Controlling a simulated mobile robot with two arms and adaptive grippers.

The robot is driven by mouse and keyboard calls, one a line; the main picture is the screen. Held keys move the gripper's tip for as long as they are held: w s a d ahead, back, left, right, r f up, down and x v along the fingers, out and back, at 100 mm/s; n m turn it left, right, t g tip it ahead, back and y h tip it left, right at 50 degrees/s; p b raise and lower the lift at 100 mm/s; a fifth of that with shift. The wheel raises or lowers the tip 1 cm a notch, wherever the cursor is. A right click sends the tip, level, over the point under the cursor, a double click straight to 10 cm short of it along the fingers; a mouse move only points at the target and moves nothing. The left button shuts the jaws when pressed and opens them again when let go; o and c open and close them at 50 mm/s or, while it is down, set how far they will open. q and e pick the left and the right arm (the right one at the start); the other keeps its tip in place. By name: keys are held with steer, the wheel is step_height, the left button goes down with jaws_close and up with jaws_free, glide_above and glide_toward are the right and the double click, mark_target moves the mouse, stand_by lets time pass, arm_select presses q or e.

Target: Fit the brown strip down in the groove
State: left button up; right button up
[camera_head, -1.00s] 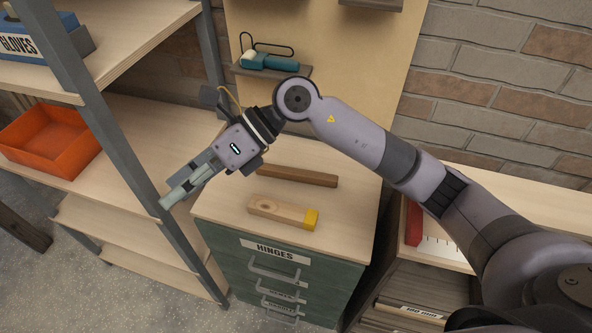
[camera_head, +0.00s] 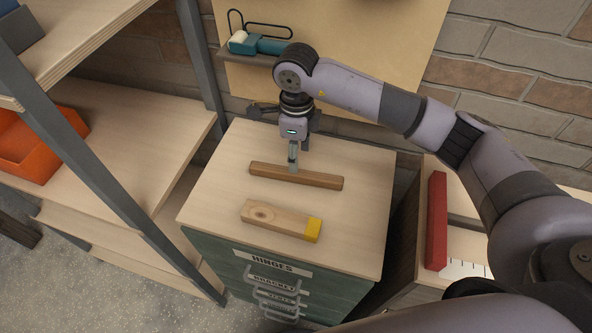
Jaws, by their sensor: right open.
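The brown strip (camera_head: 318,180) lies flat on the wooden top (camera_head: 348,225) of a green drawer cabinet. My right gripper (camera_head: 293,167) points down at the strip's middle, its fingertips at or just above the strip's far side. It is open, but the fingers overlap in this view, and I cannot tell whether they touch the strip. A pale wooden block (camera_head: 275,217) with a yellow end (camera_head: 313,230) lies nearer the front, apart from the strip. I cannot make out a groove in it or elsewhere. My left gripper is not in view.
A grey-framed shelf (camera_head: 95,178) with an orange bin (camera_head: 45,145) stands left of the cabinet. A small ledge with a teal-handled tool (camera_head: 262,46) is on the back board. A red bar (camera_head: 437,220) lies on the right bench. The cabinet top's right part is clear.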

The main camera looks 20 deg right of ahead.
mark_target(296, 176)
step_height(296, 176, down, 3)
steer(key=shift+r+p, duration=0.1)
steer(key=shift+p, duration=0.2)
steer(key=shift+f, duration=0.2)
step_height(296, 176, down, 4)
steer(key=shift+w+r+p, duration=0.15)
steer(key=shift+p, duration=0.95)
steer(key=shift+f, duration=0.65)
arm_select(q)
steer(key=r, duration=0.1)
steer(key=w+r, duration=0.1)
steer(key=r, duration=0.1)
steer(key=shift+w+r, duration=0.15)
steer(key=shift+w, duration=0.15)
arm_select(e)
steer(key=shift+c, duration=0.4)
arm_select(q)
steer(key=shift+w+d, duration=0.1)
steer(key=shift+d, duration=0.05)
arm_select(e)
jaws_close()
